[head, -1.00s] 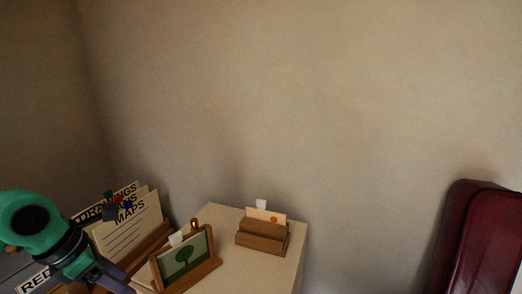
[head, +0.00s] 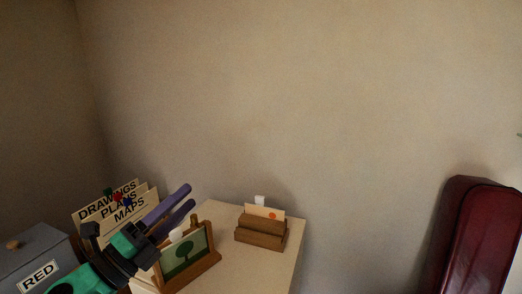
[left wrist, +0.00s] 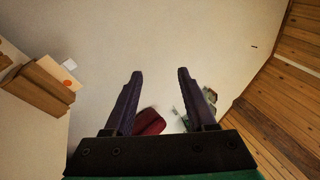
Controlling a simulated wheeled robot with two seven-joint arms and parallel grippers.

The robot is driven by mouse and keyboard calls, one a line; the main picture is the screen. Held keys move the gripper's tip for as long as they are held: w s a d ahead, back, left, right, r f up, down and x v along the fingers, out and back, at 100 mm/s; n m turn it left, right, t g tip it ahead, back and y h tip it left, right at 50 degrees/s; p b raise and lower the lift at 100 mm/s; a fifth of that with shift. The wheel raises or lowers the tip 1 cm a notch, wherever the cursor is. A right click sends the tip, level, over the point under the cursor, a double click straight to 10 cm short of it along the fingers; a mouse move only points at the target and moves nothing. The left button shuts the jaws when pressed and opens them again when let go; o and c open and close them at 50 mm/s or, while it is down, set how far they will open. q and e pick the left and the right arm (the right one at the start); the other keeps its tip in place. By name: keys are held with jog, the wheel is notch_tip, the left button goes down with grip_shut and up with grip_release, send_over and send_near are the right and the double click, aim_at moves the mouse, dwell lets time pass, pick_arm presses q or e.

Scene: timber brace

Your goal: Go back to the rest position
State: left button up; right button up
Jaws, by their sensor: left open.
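My left gripper (head: 187,198) is in the lower left of the head view, its two purple fingers pointing up and right. The fingers are apart with nothing between them. In the left wrist view the open fingers (left wrist: 158,75) point toward a pale surface. My right gripper does not show in either view.
File cards (head: 107,204) marked DRAWINGS, PLANS and MAPS stand at left, near a grey box (head: 33,262) labelled RED. A dark red case (head: 478,240) stands at right.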

pick_arm(q)
jog(key=w+a+f+n+t+y, duration=0.2)
jog(key=a+f+n+y, duration=0.8)
jog(key=n+y, duration=0.55)
jog(key=s+a+f+n+g, duration=0.2)
jog(key=f+n+g, duration=0.15)
jog(key=f, duration=0.25)
jog(key=s+a+f+n+g, duration=0.2)
jog(key=s+f+n+g, duration=0.1)
jog(key=f+n, duration=0.3)
jog(key=s+d+f+n+g+h, duration=0.1)
jog(key=s+d+f+g, duration=0.2)
jog(key=s+f+g, duration=0.3)
jog(key=s+d+f+n+g+h, duration=0.1)
jog(key=s+d+f+g+h, duration=0.15)
jog(key=s+f, duration=0.65)
notch_tip(320, 180, down, 23)
jog(key=s+g+y, duration=0.1)
jog(key=s+g, duration=0.1)
jog(key=s+a+f+g, duration=0.1)
jog(key=s+a+f, duration=0.1)
jog(key=s+f, duration=1.2)
jog(key=s, duration=0.3)
jog(key=shift+f, duration=0.25)
